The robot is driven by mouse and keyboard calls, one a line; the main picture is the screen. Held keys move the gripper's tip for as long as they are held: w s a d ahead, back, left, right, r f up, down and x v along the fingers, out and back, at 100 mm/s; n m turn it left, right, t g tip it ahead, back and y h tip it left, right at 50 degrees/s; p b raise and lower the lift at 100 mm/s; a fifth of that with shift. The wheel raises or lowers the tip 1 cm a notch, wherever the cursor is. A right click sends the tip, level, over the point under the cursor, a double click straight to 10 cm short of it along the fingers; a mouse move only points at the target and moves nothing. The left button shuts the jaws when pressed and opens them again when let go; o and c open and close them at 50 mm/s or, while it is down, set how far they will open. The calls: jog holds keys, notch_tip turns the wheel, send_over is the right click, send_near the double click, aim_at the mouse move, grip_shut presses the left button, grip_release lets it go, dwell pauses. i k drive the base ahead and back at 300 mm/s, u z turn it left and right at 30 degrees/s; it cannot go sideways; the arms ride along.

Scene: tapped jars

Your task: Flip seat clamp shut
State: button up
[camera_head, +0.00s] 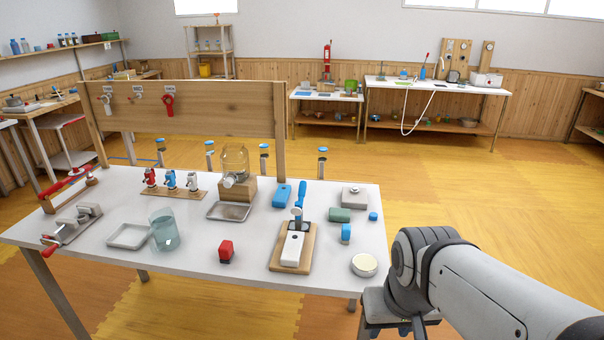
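A clamp fixture stands on a wooden board (275,262) at the right front of the white table. It has a white block (293,248), a dark metal part behind it, and a blue handle (300,194) sticking up. I take this as the seat clamp; the upright handle looks like an open clamp, but the small hinge detail is hard to read. My arm comes in from the lower right, beside the table's right edge and apart from the fixture. My gripper's fingers do not show.
A tapped jar (235,160) stands behind left, with a glass beaker (165,232) and tray (128,236) farther left. A wooden panel (220,110) edges the back.

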aim_at(302, 187)
jog(key=i, duration=0.9)
jog(key=u, duration=0.05)
